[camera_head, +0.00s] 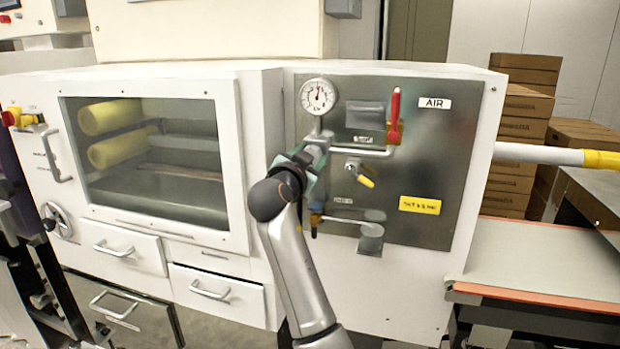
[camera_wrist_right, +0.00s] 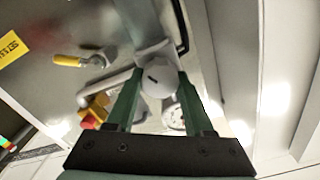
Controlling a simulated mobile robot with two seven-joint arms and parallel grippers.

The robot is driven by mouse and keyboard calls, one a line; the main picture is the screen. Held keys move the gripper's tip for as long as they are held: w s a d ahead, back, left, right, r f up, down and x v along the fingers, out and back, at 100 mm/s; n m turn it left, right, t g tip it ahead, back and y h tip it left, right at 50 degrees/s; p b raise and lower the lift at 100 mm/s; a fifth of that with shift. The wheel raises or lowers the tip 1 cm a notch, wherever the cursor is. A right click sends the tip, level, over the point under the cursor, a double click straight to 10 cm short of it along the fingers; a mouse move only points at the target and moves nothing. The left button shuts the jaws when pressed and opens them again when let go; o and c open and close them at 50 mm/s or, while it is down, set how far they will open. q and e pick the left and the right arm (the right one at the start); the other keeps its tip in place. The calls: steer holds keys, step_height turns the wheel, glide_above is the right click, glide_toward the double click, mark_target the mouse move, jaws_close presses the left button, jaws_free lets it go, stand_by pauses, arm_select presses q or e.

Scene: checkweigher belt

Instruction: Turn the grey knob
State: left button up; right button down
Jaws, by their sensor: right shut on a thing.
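The grey knob (camera_wrist_right: 158,80) is a round, light grey cap with a short dark mark, set against the metal panel in the wrist view. My right gripper (camera_wrist_right: 159,88) has its two green fingers on either side of the knob, shut on it. In the head view my right gripper (camera_head: 313,158) reaches up to the left part of the panel, below the round gauge. There my wrist and fingers mostly hide the knob. My left gripper is not in view.
The metal panel (camera_head: 455,150) also carries the pressure gauge (camera_head: 318,96), a red handle (camera_head: 394,104), a yellow-tipped lever (camera_head: 365,181) and a yellow label (camera_head: 419,205). A windowed cabinet door (camera_head: 235,160) is to the left. A conveyor belt (camera_head: 540,255) is to the right.

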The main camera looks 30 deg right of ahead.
steer(key=shift+f+m+b, duration=0.1)
steer(key=shift+m+b, duration=1.2)
steer(key=shift+b, duration=0.05)
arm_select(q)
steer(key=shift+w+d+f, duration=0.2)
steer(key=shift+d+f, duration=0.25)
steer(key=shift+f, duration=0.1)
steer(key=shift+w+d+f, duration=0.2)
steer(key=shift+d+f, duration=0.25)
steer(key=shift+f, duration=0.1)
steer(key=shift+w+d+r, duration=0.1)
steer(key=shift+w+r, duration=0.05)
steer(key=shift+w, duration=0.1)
arm_select(e)
steer(key=shift+c, duration=1.5)
jaws_free()
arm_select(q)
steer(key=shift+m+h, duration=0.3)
